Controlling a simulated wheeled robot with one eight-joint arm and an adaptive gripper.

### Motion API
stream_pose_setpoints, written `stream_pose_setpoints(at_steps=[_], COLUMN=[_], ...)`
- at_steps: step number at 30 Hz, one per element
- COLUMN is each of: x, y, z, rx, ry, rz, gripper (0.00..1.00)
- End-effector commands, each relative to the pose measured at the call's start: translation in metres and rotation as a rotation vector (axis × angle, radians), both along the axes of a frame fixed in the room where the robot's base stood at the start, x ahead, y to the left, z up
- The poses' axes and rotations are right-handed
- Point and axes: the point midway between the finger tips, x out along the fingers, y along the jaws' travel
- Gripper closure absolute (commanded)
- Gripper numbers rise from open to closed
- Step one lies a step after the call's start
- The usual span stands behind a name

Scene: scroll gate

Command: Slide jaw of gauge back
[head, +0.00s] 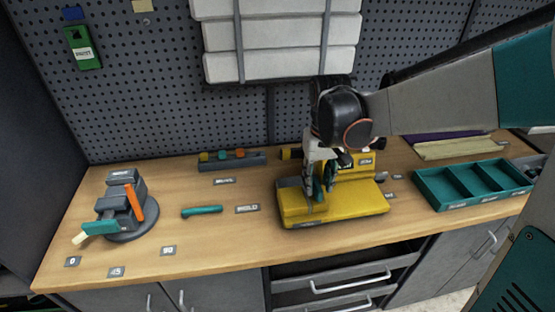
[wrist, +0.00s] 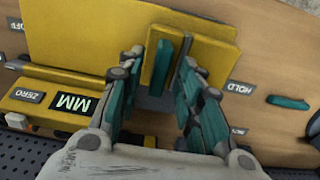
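The gauge is a yellow device (head: 355,202) on the bench, with a wide base and a raised back part. In the wrist view its yellow body (wrist: 85,32) carries a dark "MM" display (wrist: 74,104) and a "ZERO" label. The jaw appears to be the yellow block with an upright teal fin (wrist: 159,66). My gripper (head: 322,178) is over the left part of the gauge. In the wrist view my gripper (wrist: 163,57) is open, with its teal-padded fingers on either side of the fin and visible gaps. The fingers partly hide the block.
A teal handle (head: 202,211) lies left of the gauge, beside a "HOLD" label (head: 247,208). A grey vise-like device (head: 122,205) stands at the far left. A teal divided tray (head: 475,182) sits to the right. A pegboard (head: 240,128) rises behind the bench.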

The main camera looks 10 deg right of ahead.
Motion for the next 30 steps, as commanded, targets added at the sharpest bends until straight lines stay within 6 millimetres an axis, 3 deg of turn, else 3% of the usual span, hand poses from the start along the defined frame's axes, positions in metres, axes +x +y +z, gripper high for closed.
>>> stream_pose_setpoints(at_steps=[5, 14, 15, 19, 26, 30], x=[0.000, 0.000, 0.000, 0.000, 0.000, 0.000], y=[0.000, 0.000, 0.000, 0.000, -0.001, -0.019], z=[-0.015, -0.016, -0.016, -0.016, -0.016, -0.015], rx=[0.000, 0.000, 0.000, 0.000, 0.000, 0.000], ry=[0.000, 0.000, 0.000, 0.000, 0.000, 0.000], rz=[0.000, 0.000, 0.000, 0.000, -0.001, -0.005], gripper=[0.67, 0.67, 0.69, 0.98, 1.00, 1.00])
